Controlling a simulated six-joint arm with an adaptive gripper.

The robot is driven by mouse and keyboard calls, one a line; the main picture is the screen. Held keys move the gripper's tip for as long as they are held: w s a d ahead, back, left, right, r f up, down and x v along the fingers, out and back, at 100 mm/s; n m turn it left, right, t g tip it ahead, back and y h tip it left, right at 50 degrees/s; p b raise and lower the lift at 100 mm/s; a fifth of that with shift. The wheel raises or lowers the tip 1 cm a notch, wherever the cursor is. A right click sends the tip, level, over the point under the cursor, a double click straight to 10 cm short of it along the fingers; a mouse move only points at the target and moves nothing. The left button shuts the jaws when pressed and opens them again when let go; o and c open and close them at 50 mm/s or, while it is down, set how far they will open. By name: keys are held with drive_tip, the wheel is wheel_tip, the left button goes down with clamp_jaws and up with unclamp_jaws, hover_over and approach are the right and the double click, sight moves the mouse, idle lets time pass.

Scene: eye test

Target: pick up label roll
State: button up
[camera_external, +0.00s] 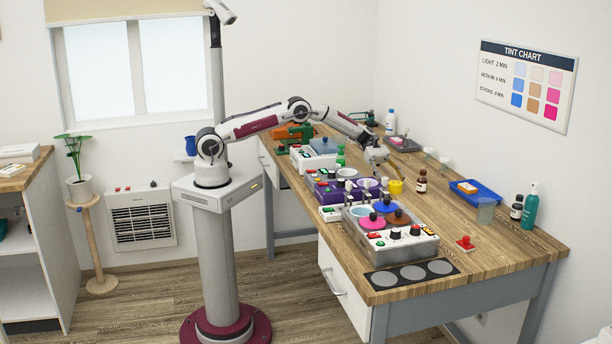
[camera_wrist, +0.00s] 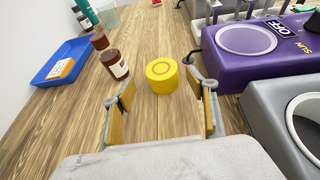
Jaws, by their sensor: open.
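A short yellow cylinder, which looks like the label roll (camera_wrist: 161,85), stands on the wooden table in the wrist view, with a ring on its flat top. It also shows in the external view (camera_external: 395,187), just in front of my gripper (camera_external: 377,163). In the wrist view my gripper (camera_wrist: 162,100) is open, with one finger to the left and one to the right. The roll shows between and a little beyond the fingertips. Nothing is held. I cannot tell whether either finger touches the roll.
A brown bottle (camera_wrist: 115,64) stands left of the roll, near the left finger. A blue tray (camera_wrist: 47,77) lies farther left. A purple device (camera_wrist: 235,72) and a grey unit (camera_wrist: 265,103) stand close on the right. Bare table (camera_wrist: 60,130) shows at lower left.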

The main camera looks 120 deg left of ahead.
sight(396, 183)
drive_tip(key=shift+x, duration=2.5)
drive_tip(key=shift+s+d+r, duration=0.1)
drive_tip(key=shift+s, duration=0.05)
drive_tip(key=shift+c, duration=0.5)
drive_tip(key=c, duration=1.1)
